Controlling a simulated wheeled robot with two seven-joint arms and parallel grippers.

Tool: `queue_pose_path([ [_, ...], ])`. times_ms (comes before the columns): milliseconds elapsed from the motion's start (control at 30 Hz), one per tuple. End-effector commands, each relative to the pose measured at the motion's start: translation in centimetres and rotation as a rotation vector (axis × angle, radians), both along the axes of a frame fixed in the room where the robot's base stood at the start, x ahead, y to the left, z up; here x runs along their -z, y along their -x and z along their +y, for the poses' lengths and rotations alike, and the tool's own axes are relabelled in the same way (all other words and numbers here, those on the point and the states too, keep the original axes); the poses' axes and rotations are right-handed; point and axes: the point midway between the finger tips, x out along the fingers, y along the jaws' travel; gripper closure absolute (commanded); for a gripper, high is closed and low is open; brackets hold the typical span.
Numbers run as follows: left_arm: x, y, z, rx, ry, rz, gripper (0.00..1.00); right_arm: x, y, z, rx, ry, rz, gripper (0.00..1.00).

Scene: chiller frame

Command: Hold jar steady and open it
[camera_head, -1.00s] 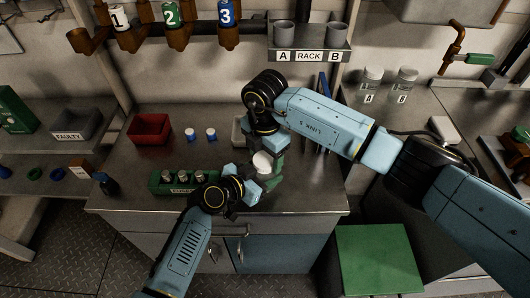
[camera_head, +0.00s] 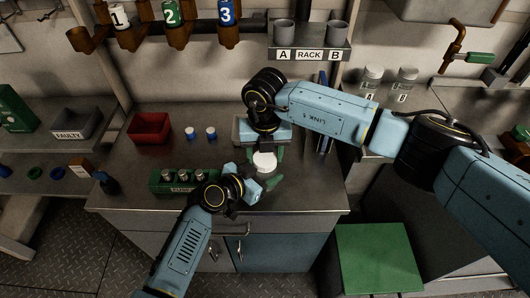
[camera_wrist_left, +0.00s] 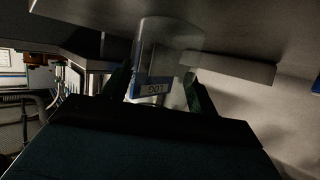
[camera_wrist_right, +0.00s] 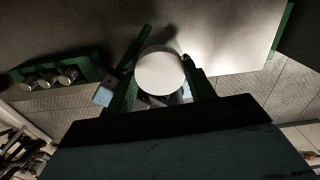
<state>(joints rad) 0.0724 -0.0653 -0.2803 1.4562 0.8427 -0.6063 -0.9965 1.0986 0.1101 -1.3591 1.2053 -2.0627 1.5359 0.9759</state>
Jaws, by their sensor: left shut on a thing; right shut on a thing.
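A jar with a round white lid (camera_head: 264,163) stands over the bench, its body mostly hidden by my grippers in the head view. The left wrist view shows its clear body (camera_wrist_left: 170,50) with a blue-and-white label (camera_wrist_left: 152,88) between my left fingers. My left gripper (camera_head: 263,176) is shut on the jar body from the front left. My right gripper (camera_head: 265,156) comes from above and behind and is shut on the lid. The right wrist view shows the lid (camera_wrist_right: 160,73) between its green fingers. Whether the lid is loose cannot be told.
A green rack (camera_head: 170,181) with several metal-topped items stands left of my left wrist. A red bin (camera_head: 150,129) and two small white-and-blue items (camera_head: 190,133) are behind it. Two jars (camera_head: 372,78) stand on the right counter. The front right of the bench is clear.

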Motion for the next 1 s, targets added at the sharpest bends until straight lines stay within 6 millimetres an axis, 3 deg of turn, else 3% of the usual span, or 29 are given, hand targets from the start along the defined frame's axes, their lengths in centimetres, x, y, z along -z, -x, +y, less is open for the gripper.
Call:
queue_pose_path([
  [333,0.0,0.0,0.1,-0.002,-0.001,0.000,1.00,0.0,0.0,-0.1,-0.027,0.001,0.001,0.73],
  [367,0.0,0.0,0.1,-0.002,-0.001,0.000,1.00,0.0,0.0,0.0,-0.026,0.001,0.001,0.42],
  [500,0.0,0.0,0.1,-0.001,-0.001,0.000,1.00,0.0,0.0,0.0,-0.026,0.001,0.001,0.24],
  [767,0.0,0.0,0.0,0.000,-0.001,0.000,1.00,-0.1,0.0,0.0,-0.026,-0.001,0.000,0.24],
  [1000,0.0,0.0,0.0,0.000,-0.001,0.001,1.00,-2.5,-0.1,0.0,-0.026,-0.001,-0.003,0.24],
])
